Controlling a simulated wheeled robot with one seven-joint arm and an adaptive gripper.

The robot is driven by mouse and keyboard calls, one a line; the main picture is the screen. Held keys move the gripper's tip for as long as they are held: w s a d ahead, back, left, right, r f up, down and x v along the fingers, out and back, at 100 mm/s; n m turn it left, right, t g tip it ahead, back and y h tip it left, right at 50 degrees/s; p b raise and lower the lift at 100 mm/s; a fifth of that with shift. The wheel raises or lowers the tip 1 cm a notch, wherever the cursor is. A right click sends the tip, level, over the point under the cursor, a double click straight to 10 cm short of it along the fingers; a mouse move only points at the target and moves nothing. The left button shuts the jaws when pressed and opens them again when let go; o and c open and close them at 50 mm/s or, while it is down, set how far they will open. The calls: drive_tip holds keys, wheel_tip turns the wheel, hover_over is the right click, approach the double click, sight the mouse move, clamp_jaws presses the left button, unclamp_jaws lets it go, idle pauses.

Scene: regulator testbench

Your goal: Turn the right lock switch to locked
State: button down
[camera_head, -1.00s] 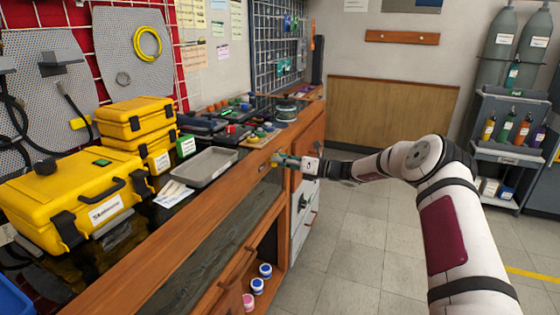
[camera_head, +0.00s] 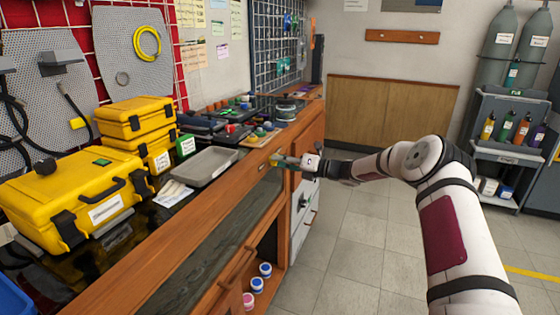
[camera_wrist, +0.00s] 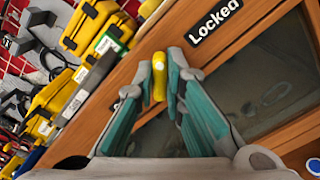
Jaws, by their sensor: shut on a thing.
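The right lock switch (camera_wrist: 160,76) shows a yellow handle in the wrist view, on the wooden front of the bench. A black "Locked" label (camera_wrist: 214,20) is above and to the right of it in that view. My gripper (camera_wrist: 168,82) has its grey-tipped teal fingers on either side of the yellow handle and is shut on it. In the head view my gripper (camera_head: 279,160) reaches the bench front from the right. The fingers hide part of the switch, so its exact angle is hard to tell.
Yellow cases (camera_head: 75,205) and a grey tray (camera_head: 197,168) stand on the bench top. A glass panel (camera_wrist: 265,85) lies beside the switch. The floor (camera_head: 370,240) to the right is clear.

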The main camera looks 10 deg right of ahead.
drive_tip(key=c, duration=1.7)
unclamp_jaws()
drive_tip(key=shift+o, duration=0.2)
drive_tip(key=v, duration=1.2)
